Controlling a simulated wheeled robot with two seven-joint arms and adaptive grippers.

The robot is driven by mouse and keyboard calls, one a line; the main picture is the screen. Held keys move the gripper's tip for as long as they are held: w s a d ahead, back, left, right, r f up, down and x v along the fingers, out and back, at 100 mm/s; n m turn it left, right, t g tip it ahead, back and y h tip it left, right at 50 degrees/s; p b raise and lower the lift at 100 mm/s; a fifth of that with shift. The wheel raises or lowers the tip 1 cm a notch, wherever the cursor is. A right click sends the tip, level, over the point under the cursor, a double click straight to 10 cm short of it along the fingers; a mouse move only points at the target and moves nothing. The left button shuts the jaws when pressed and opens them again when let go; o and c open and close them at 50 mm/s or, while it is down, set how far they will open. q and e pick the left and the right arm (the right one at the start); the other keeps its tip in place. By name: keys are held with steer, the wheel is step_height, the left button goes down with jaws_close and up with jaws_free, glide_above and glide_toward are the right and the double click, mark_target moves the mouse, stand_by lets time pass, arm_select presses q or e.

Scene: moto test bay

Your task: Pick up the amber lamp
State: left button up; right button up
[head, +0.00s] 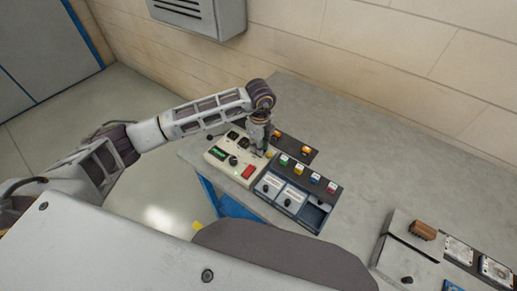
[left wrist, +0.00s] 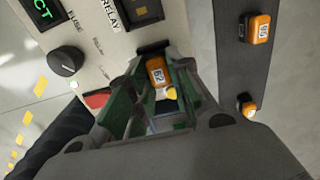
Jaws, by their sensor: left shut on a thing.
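In the left wrist view the gripper (left wrist: 160,100) is shut on the amber lamp (left wrist: 156,71), a small orange block with a white number label. A yellow tip (left wrist: 172,93) and a white part show just below it between the green-lined fingers. The fingers hide the lower part of the lamp, and I cannot tell whether it touches the surface below. My right gripper is not in view.
A dark strip (left wrist: 233,68) bears two more orange blocks (left wrist: 258,27) (left wrist: 249,109). A dark tray (head: 318,213) with several coloured pieces lies to the right of the gripper. A grey unit (head: 408,252) stands far right. The bench (head: 362,160) behind is clear.

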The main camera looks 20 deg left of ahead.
arm_select(q)
steer(key=shift+c, duration=0.5)
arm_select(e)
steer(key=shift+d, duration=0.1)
arm_select(q)
steer(key=shift+r, duration=0.15)
step_height(320, 180, up, 8)
steer(key=shift+b, duration=0.55)
steer(key=shift+r, duration=0.85)
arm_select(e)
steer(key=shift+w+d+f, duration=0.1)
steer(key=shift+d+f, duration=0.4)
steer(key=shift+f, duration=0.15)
